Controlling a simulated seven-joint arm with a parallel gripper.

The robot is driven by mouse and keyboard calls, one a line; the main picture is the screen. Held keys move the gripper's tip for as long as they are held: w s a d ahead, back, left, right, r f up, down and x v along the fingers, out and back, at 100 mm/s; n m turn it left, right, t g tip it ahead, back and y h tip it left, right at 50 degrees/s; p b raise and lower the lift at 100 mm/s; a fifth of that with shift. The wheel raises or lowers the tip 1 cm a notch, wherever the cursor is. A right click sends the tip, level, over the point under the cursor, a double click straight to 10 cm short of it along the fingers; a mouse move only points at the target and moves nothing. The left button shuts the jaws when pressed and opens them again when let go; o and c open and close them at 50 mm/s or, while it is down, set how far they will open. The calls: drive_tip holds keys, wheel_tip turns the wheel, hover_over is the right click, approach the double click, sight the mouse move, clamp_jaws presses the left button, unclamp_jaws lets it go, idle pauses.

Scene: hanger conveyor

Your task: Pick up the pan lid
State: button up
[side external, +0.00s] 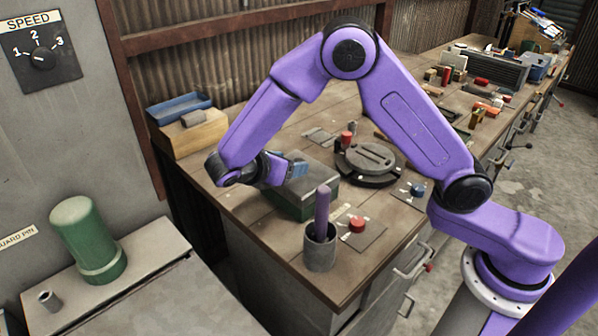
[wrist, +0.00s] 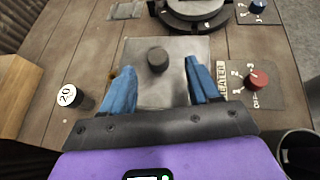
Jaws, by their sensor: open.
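The pan lid appears to be the square grey metal plate (wrist: 180,89) with a round black knob (wrist: 158,60) in the wrist view. In the side view this grey top (side external: 323,178) sits flat on a green box-shaped pan (side external: 292,207) on the bench. My gripper (wrist: 160,84) is open, its blue fingers apart over the lid, with the knob ahead of and between them. Nothing is between the fingers. In the side view my gripper (side external: 295,169) reaches in from the left, low over the lid, and hides part of it and the knob.
A grey cup (side external: 320,252) with a purple rod stands in front. A red knob (side external: 357,224) and a blue knob (side external: 417,190) are to the right. A dark round fixture (side external: 368,163) is behind. A black cylinder marked 20 (wrist: 69,96) stands left of the lid.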

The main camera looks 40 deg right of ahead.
sight(300, 160)
drive_tip(key=x, duration=0.4)
drive_tip(key=shift+w+d, duration=0.1)
drive_tip(key=shift+w, duration=0.05)
clamp_jaws()
drive_tip(key=shift+r, duration=0.15)
